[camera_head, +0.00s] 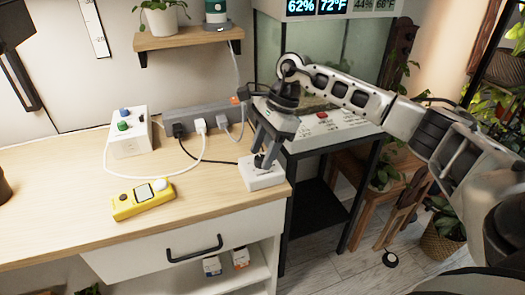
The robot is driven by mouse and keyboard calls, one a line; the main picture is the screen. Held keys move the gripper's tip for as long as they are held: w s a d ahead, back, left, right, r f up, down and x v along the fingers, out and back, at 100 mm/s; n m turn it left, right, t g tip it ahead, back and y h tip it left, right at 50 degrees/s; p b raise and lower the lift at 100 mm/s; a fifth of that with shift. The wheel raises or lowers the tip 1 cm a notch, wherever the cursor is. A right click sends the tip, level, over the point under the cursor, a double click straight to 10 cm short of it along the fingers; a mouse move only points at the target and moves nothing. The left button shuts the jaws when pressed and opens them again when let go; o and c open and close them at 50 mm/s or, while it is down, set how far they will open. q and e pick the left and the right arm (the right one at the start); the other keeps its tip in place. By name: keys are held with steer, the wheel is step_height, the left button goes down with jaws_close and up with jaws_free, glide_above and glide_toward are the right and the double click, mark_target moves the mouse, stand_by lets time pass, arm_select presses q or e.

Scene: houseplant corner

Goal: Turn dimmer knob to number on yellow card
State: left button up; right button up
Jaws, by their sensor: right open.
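A small white box (264,179) sits near the right front edge of the wooden counter, with a dark cable running to it. My right gripper (265,158) points down over this box, with its fingers apart at the dark knob on top. The fingers hide most of the knob, and I cannot tell whether they touch it. Any numbers around the knob are too small to read. I see no clear yellow card. A yellow handheld device (143,198) with a small screen lies on the counter to the left. My left gripper is not in view.
A white box with blue and green knobs (128,134) stands at the back of the counter (60,215). Beside it is a grey power strip (205,116) with plugs. A white cable loops across the counter. A drawer handle (194,250) is below the front edge.

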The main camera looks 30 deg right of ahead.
steer(key=shift+a+f, duration=0.15)
steer(key=shift+f, duration=0.15)
steer(key=c, duration=1)
steer(key=shift+m, duration=0.3)
steer(key=m+t, duration=0.1)
steer(key=m, duration=0.3)
steer(key=shift+s+t, duration=0.15)
steer(key=shift+t, duration=0.25)
steer(key=m+t+h, duration=0.1)
steer(key=m, duration=0.2)
steer(key=shift+s+m+b, duration=0.1)
steer(key=shift+m+b, duration=0.25)
steer(key=shift+m, duration=0.05)
steer(key=shift+a+m+t+h+b, duration=0.1)
steer(key=shift+m+t+h+b, duration=0.4)
steer(key=shift+m, duration=1.1)
